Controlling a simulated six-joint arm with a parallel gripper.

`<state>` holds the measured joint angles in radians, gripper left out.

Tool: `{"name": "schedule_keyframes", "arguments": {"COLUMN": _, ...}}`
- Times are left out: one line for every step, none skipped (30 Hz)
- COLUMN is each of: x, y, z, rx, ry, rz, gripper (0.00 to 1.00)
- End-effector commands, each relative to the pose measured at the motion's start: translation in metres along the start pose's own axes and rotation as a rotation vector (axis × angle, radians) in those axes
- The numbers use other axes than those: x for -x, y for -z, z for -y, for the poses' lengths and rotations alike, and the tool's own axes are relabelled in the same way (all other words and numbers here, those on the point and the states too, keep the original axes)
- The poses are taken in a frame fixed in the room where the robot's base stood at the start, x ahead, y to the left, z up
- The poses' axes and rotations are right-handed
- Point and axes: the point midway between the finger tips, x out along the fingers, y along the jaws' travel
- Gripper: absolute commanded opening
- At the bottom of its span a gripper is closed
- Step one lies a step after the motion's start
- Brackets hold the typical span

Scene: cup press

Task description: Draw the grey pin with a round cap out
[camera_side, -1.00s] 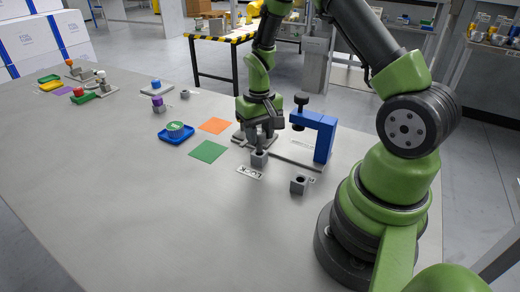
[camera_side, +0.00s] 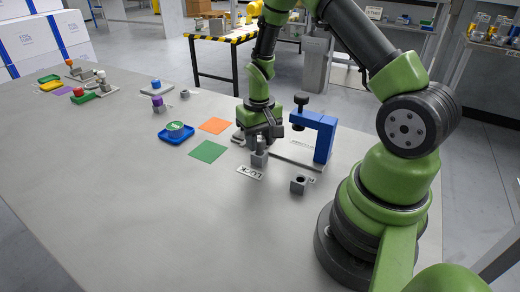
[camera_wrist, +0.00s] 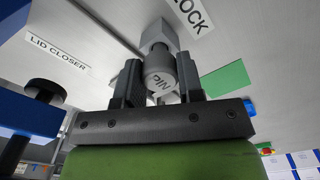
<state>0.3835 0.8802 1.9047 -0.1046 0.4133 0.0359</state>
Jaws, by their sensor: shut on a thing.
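The grey pin with a round cap marked PIN (camera_wrist: 160,78) is between the two fingers of my gripper (camera_wrist: 162,84), which is shut on it. Behind the cap in the wrist view is the grey lock block (camera_wrist: 158,34), beside the LOCK label (camera_wrist: 190,12). In the side view the pin (camera_side: 260,145) stands upright above the lock block (camera_side: 259,160), with my gripper (camera_side: 262,138) around its upper part. I cannot tell how much of its shaft is inside the block.
A blue press frame (camera_side: 325,140) with a black screw knob stands close to the right of my gripper. A grey block with a hole (camera_side: 299,185) sits at the front right. Green (camera_side: 208,151) and orange (camera_side: 215,125) squares and a blue tray (camera_side: 177,136) lie to the left.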

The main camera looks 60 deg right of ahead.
Motion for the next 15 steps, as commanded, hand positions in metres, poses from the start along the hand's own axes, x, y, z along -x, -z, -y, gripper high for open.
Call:
{"name": "schedule_keyframes", "arguments": {"x": -0.0011, "y": 0.0001, "z": 0.0000, "rx": 0.000, "ry": 0.000, "rz": 0.000, "gripper": 0.06}}
{"name": "schedule_keyframes", "arguments": {"x": -0.0017, "y": 0.0001, "z": 0.0000, "rx": 0.000, "ry": 0.000, "rz": 0.000, "gripper": 0.06}}
{"name": "schedule_keyframes", "arguments": {"x": -0.0025, "y": 0.0002, "z": 0.0000, "rx": 0.000, "ry": 0.000, "rz": -0.001, "gripper": 0.06}}
{"name": "schedule_keyframes", "arguments": {"x": -0.0030, "y": 0.0002, "z": 0.0000, "rx": 0.000, "ry": 0.000, "rz": -0.001, "gripper": 0.06}}
{"name": "schedule_keyframes", "arguments": {"x": -0.0036, "y": 0.0002, "z": 0.0000, "rx": 0.000, "ry": 0.000, "rz": -0.001, "gripper": 0.06}}
{"name": "schedule_keyframes", "arguments": {"x": -0.0044, "y": 0.0002, "z": 0.0000, "rx": 0.000, "ry": 0.000, "rz": -0.001, "gripper": 0.06}}
{"name": "schedule_keyframes", "arguments": {"x": -0.0050, "y": 0.0002, "z": 0.0000, "rx": 0.000, "ry": 0.000, "rz": -0.001, "gripper": 0.06}}
{"name": "schedule_keyframes", "arguments": {"x": -0.0056, "y": 0.0002, "z": 0.0000, "rx": 0.000, "ry": 0.000, "rz": -0.001, "gripper": 0.06}}
{"name": "schedule_keyframes", "arguments": {"x": -0.0064, "y": 0.0001, "z": 0.0000, "rx": 0.000, "ry": 0.000, "rz": 0.000, "gripper": 0.06}}
{"name": "schedule_keyframes", "arguments": {"x": -0.0071, "y": 0.0001, "z": 0.0000, "rx": 0.000, "ry": 0.000, "rz": 0.000, "gripper": 0.06}}
{"name": "schedule_keyframes", "arguments": {"x": -0.0077, "y": 0.0000, "z": 0.0000, "rx": 0.000, "ry": 0.000, "rz": 0.000, "gripper": 0.06}}
{"name": "schedule_keyframes", "arguments": {"x": -0.0086, "y": 0.0000, "z": 0.0000, "rx": 0.000, "ry": 0.000, "rz": 0.000, "gripper": 0.06}}
{"name": "schedule_keyframes", "arguments": {"x": -0.0092, "y": 0.0000, "z": 0.0000, "rx": 0.000, "ry": 0.000, "rz": 0.000, "gripper": 0.06}}
{"name": "schedule_keyframes", "arguments": {"x": -0.0098, "y": 0.0000, "z": 0.0000, "rx": 0.000, "ry": 0.000, "rz": 0.000, "gripper": 0.06}}
{"name": "schedule_keyframes", "arguments": {"x": -0.0105, "y": 0.0000, "z": 0.0000, "rx": 0.000, "ry": 0.000, "rz": 0.000, "gripper": 0.06}}
